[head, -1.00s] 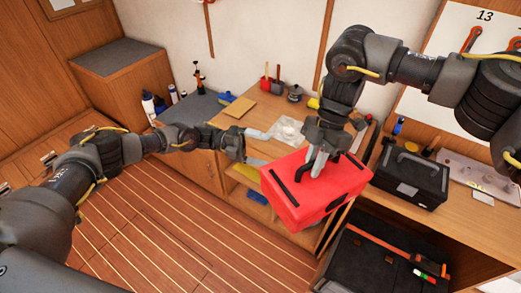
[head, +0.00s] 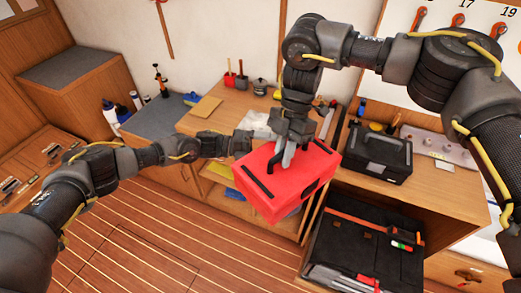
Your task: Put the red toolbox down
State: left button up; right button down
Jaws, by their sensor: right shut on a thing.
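The red toolbox (head: 270,193) hangs in the middle of the head view, tilted a little, with black strips on its lid. My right gripper (head: 286,152) is above it and shut on its handle, which is mostly hidden by the fingers. The toolbox is held in front of the wooden workbench, and it covers part of the shelves below. My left gripper (head: 245,138) reaches in from the left, beside the toolbox's far left corner. Its fingers are too small and partly hidden to tell whether they are open.
A black toolbox (head: 378,153) stands on the right part of the wooden bench (head: 425,192). An open black tool case (head: 350,250) is below it. The striped floor (head: 150,250) is clear at lower left.

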pick_arm(q)
jog(key=c, duration=1.1)
jog(key=shift+d+r, duration=0.1)
pick_arm(e)
jog(key=c, duration=1.3)
grip_release()
jog(key=shift+r, duration=0.1)
jog(key=v, duration=1.2)
jog(key=shift+w, duration=0.1)
